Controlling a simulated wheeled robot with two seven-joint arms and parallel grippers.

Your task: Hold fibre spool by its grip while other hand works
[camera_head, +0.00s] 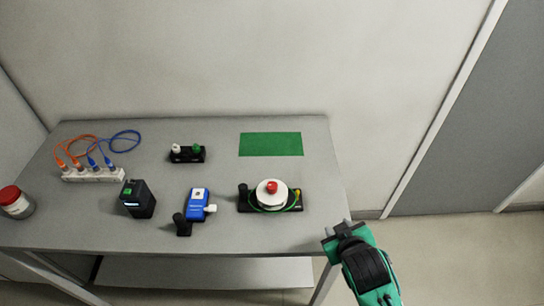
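The fibre spool (263,198) is a white disc with a red knob (271,187) on top and a thin green fibre looped around it. It sits on a black base (244,206) near the table's front right. A black upright post, which may be its grip, rises at the base's left end, and a yellow tip shows at the right end. My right gripper (336,231) is off the table's front right corner, apart from the spool. The view is too small to tell whether it is open. My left gripper is out of view.
A blue device (197,204) with a black handle stands left of the spool, and a black box (138,199) is further left. A white power strip (94,175) with orange and blue cables, a red-lidded jar (16,203), a small black holder (188,155) and a flat green mat (271,144) are also on the table (215,125).

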